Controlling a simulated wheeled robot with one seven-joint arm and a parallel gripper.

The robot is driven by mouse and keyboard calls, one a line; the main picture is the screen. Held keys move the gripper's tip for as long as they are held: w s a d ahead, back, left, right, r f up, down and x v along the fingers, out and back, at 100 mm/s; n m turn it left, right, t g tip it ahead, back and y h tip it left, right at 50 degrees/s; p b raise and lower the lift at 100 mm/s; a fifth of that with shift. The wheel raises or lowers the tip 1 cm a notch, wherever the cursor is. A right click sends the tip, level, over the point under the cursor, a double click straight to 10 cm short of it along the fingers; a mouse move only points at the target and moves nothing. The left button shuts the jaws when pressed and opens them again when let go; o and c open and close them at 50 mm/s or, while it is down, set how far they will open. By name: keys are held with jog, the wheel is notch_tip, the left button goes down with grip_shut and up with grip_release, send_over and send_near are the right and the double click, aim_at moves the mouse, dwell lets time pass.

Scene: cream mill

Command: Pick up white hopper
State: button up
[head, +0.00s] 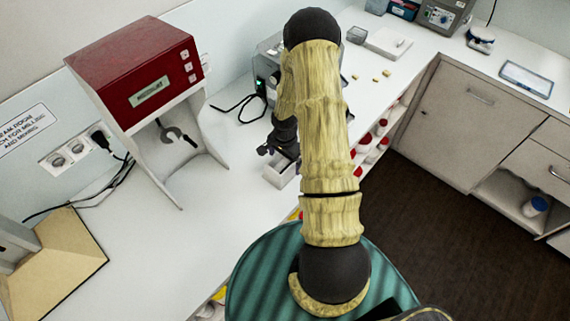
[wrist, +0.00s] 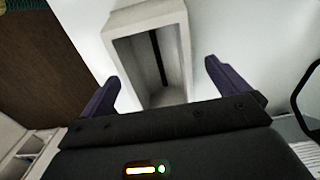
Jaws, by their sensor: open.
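The white hopper (wrist: 128,22) is an open rectangular box with a dark line or slot inside. In the wrist view it lies ahead of and between the two purple fingers of my gripper (wrist: 163,86). The fingers are open and spread to either side of its near end, with nothing held. In the head view a small white box, which looks like the hopper (head: 281,174), sits at the counter's front edge just below my gripper (head: 277,152). My arm covers part of that area, and whether the fingers touch the hopper cannot be told.
A red-topped machine (head: 140,75) stands left on the white counter (head: 215,235). A grey device (head: 268,58) with a black cable is partly behind my arm. Shelves with red-lidded jars (head: 365,140) lie under the counter. Dark floor (head: 430,215) is open at right.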

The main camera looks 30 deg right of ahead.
aim_at(285, 165)
jog(key=shift+f+p, duration=0.35)
jog(key=shift+f, duration=1)
jog(key=c, duration=1.1)
